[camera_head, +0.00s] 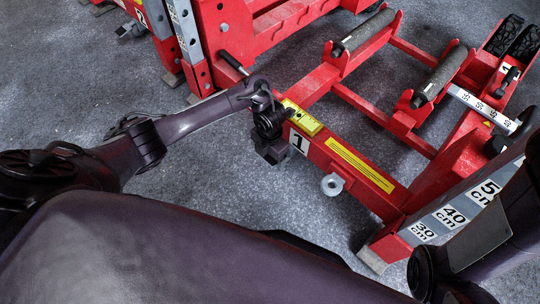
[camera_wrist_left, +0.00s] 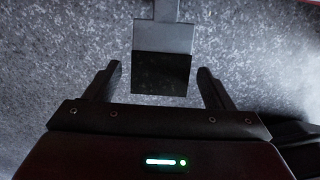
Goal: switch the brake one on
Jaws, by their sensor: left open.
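The red trolley jack frame (camera_head: 335,158) bears a white label "1" (camera_head: 299,141) at its near left corner. My left gripper (camera_head: 272,150) is at that corner, next to the label. In the left wrist view, a black block on a grey stem (camera_wrist_left: 162,72), which looks like the brake pedal, sits between the open fingers of my left gripper (camera_wrist_left: 158,70). Gaps show on both sides of the block. In the head view my gripper largely hides this part. My right gripper is not in view; only part of my right arm shows at the lower right.
Two dark rollers (camera_head: 438,75) lie across the red frame. A second "1" label with a black lever (camera_head: 507,82) is at the far right. Another red frame (camera_head: 225,35) is behind.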

